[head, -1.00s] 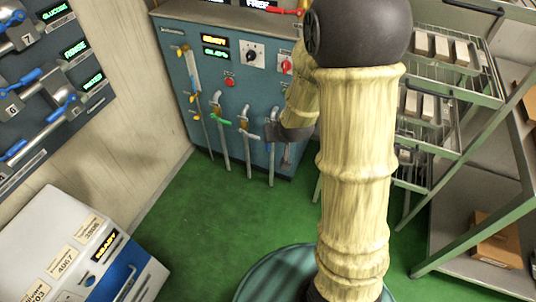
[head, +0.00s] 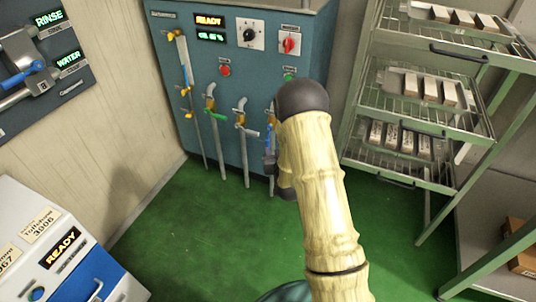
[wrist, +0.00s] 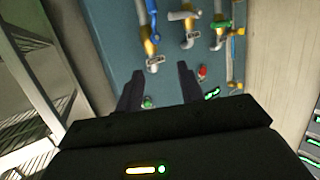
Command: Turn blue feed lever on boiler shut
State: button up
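The boiler (head: 222,148) is a blue cabinet with pipes and valves on its front. A blue lever (head: 268,137) stands upright on the rightmost pipe, partly hidden by my arm; it also shows in the wrist view (wrist: 152,14), at the top, above a yellow valve body. Another blue handle (head: 187,76) is on the left pipe. A green lever (head: 215,115) and a grey lever (head: 247,130) lie between them. My gripper (wrist: 158,72) is open and empty, its fingers apart, facing the panel short of the blue lever. In the head view it is mostly hidden behind my arm.
A wire rack (head: 425,110) with trays of bars stands to the right. A wall panel (head: 38,70) with levers hangs at the left, above a white and blue machine (head: 55,250). The green floor (head: 200,235) before the boiler is clear.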

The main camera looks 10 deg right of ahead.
aim_at(268, 144)
notch_tip(268, 144, down, 12)
jog(key=t+b, duration=0.3)
jog(key=b, duration=0.4)
jog(key=shift+d, duration=0.25)
jog(key=shift+w+r, duration=0.1)
jog(key=shift+r, duration=0.05)
jog(key=w+b, duration=0.2)
jog(key=w, duration=0.3)
jog(key=w+b, duration=0.2)
jog(key=w, duration=0.4)
jog(key=w+b, duration=0.2)
jog(key=w, duration=0.3)
jog(key=shift+w+d, duration=0.15)
jog(key=shift+d, duration=0.15)
jog(key=shift+w+b, duration=0.3)
jog(key=shift+w, duration=0.25)
grip_shut()
